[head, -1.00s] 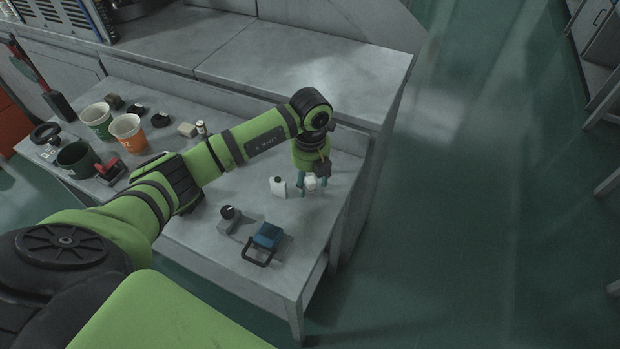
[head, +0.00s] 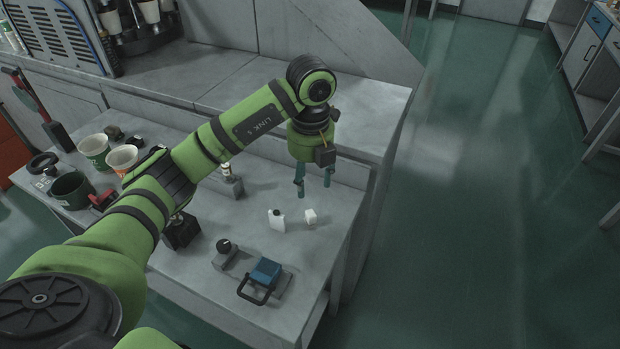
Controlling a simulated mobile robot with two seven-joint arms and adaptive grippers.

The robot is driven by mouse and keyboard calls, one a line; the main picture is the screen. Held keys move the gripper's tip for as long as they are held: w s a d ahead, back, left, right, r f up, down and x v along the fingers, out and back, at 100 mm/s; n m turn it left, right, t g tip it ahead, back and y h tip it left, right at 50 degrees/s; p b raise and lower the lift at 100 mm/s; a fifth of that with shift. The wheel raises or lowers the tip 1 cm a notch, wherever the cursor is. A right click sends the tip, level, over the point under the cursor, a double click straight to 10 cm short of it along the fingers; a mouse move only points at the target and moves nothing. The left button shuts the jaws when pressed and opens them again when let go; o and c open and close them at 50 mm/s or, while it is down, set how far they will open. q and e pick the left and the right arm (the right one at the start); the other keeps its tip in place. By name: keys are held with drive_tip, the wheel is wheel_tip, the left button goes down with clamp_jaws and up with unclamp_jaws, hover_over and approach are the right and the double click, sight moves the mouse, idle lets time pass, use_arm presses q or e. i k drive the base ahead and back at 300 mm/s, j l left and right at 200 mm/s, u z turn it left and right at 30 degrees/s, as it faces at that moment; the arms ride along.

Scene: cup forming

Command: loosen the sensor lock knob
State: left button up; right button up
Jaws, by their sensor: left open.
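A black round knob (head: 223,245) with a light mark sits on a grey block near the table's front edge. Another small post-like fitting (head: 227,170) stands on a grey block behind my forearm, partly hidden. I cannot tell for certain which is the sensor lock knob. My left gripper (head: 313,180) points down with its two teal fingers apart and empty. A white bottle-like piece (head: 277,221) with a dark cap stands beside the cube. My right gripper is out of view.
A blue-topped device (head: 265,272) with a black loop handle lies right of the knob. Several cups, including a dark green one (head: 72,188), stand at the left. A dark block (head: 181,232) is partly under my arm. A higher grey counter (head: 330,100) rises behind.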

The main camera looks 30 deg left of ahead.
sight(223, 246)
drive_tip(key=u, duration=1.35)
